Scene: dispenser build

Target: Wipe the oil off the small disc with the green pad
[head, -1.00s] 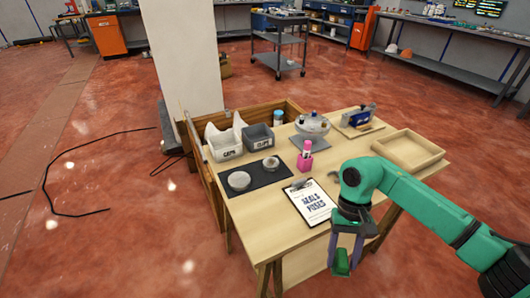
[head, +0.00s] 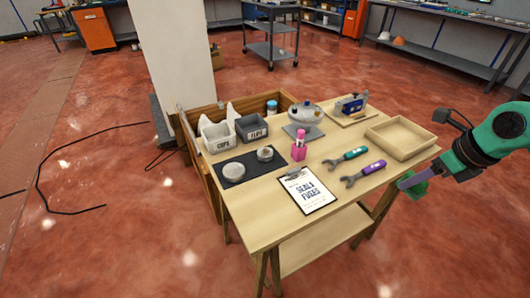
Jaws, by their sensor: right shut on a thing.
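The small disc (head: 265,153) lies on a dark mat (head: 236,180) on the table, behind and to the right of a larger pale disc (head: 233,169). Oil on it is too small to make out. My right gripper (head: 409,181) is off the table's right edge, well away from the discs. It is shut on the green pad (head: 419,187), partly hidden by the fingers. My left gripper is not in view.
Two labelled bins (head: 217,138), a pink holder (head: 298,151), a round device (head: 304,117) and a wooden tray (head: 400,138) stand on the table. A clipboard (head: 308,190) and two wrenches (head: 363,172) lie toward the front. Bare tabletop shows at front left.

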